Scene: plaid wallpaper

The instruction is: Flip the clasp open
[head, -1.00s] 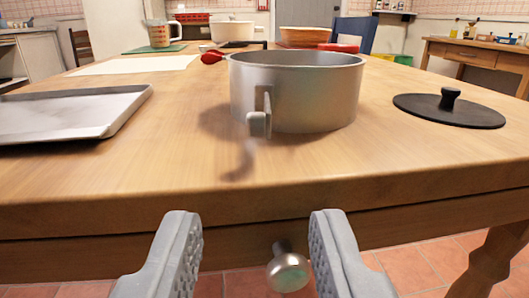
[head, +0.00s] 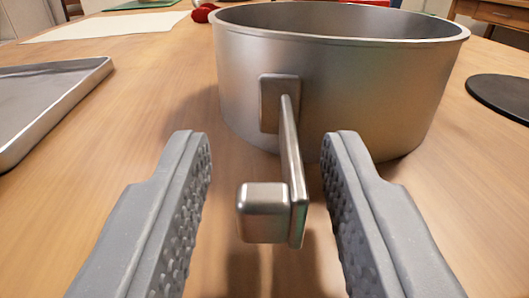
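A metal pan (head: 345,85) without a lid stands on the wooden table, close ahead in the head view. A metal clasp-like lever (head: 291,150) sticks out from a square plate on the pan's near wall, with a small block (head: 264,212) at its outer end. My gripper (head: 267,150) is open, with one textured finger on each side of the lever. I see gaps between both fingers and the lever. The fingers do not appear to touch the pan, though the right fingertip overlaps its lower wall in the picture.
A metal tray (head: 95,75) lies on the wooden table (head: 130,160) at the left. A dark lid (head: 505,93) lies at the right. A white sheet (head: 105,27) and a red object (head: 204,11) are behind.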

